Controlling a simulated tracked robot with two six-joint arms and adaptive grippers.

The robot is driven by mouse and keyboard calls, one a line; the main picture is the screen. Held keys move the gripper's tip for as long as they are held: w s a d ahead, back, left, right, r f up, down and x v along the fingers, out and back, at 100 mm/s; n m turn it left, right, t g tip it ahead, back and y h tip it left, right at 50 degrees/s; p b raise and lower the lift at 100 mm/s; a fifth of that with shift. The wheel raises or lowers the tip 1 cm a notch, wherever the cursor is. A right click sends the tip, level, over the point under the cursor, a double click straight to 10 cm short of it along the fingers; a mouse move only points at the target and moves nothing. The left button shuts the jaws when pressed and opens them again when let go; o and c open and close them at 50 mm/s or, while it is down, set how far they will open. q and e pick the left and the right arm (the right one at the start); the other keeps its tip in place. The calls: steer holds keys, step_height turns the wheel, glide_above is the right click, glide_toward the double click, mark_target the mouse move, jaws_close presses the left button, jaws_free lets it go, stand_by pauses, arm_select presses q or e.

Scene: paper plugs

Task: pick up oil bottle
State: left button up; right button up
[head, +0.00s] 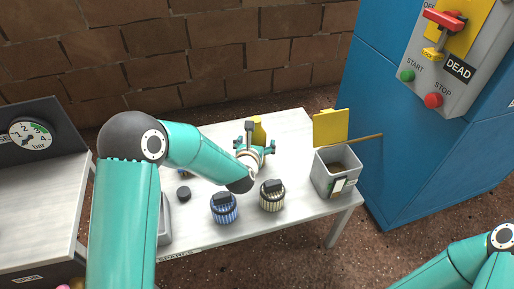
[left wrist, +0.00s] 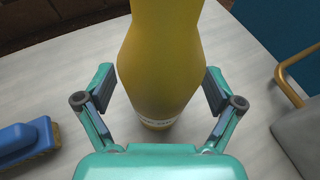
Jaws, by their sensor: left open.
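The oil bottle (left wrist: 160,62) is yellow and stands on the table, rising between the two fingers of my left gripper (left wrist: 160,98) in the left wrist view. The fingers are open, one on each side of it, with a gap showing at both sides. In the head view only a yellow part of the bottle (head: 259,132) shows behind my left gripper (head: 256,147); the rest is hidden. My right arm shows at the lower right, but its gripper is out of view.
A blue jar (head: 224,209) and a cream striped jar (head: 272,196) stand near the table's (head: 290,125) front edge. A blue brush (left wrist: 22,140) lies left of the bottle. A blue cabinet (head: 375,110) stands at right.

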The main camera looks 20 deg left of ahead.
arm_select(q)
steer(key=c, duration=1.2)
steer(key=shift+r, duration=0.1)
